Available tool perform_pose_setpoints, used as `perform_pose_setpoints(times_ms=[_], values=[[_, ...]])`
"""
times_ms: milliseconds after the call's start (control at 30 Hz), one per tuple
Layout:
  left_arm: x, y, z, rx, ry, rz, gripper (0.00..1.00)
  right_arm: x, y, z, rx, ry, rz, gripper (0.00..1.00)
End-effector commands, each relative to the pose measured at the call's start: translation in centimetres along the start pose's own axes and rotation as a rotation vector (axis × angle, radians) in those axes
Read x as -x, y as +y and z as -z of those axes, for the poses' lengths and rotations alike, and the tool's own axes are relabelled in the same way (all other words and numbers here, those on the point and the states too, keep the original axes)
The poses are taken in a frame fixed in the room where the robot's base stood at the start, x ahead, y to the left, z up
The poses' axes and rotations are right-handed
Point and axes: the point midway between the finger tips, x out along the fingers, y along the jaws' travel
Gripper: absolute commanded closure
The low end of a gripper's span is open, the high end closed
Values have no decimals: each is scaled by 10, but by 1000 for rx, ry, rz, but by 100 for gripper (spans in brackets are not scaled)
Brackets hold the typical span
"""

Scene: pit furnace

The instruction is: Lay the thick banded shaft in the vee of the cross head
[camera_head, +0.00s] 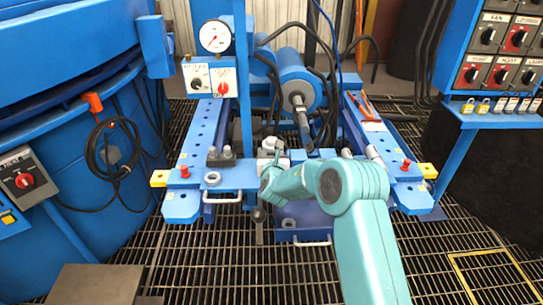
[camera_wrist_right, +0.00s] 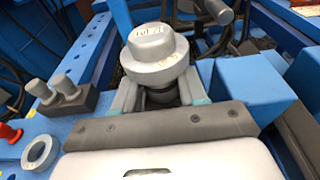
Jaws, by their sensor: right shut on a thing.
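My right gripper (camera_head: 268,166) is over the middle of the blue cross beam (camera_head: 238,177). In the right wrist view the fingers (camera_wrist_right: 158,97) are shut on a grey stepped round piece (camera_wrist_right: 153,48) with lettering on its top. The piece stands upright, and its lower part is hidden between the fingers. Its pale top also shows in the head view (camera_head: 272,144). I cannot tell whether it is the thick banded shaft. Two small silver cylinders (camera_head: 373,152) lie on the beam further right. No vee is clearly visible; my arm covers part of the beam. My left gripper is not in view.
A dark block with two pegs (camera_head: 221,157) and a grey ring (camera_head: 212,178) sit left of my gripper. A ram rod (camera_head: 300,110) points toward the beam from behind. Red pins (camera_head: 406,164) stand near the beam's ends. Open grating (camera_head: 200,265) lies in front.

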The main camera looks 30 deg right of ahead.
Motion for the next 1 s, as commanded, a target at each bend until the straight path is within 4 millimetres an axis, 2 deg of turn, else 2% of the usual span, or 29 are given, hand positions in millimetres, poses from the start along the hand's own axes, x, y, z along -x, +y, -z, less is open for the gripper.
perform_pose_setpoints(times_ms=[33, 267, 1000], values=[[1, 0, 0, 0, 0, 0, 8, 0, 0, -7, -1, -13, 2, 100], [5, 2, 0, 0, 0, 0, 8, 2, 0, -18, -2, -13, 2, 100], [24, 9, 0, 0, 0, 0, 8, 13, 0, -70, -1, -12, 2, 100]])
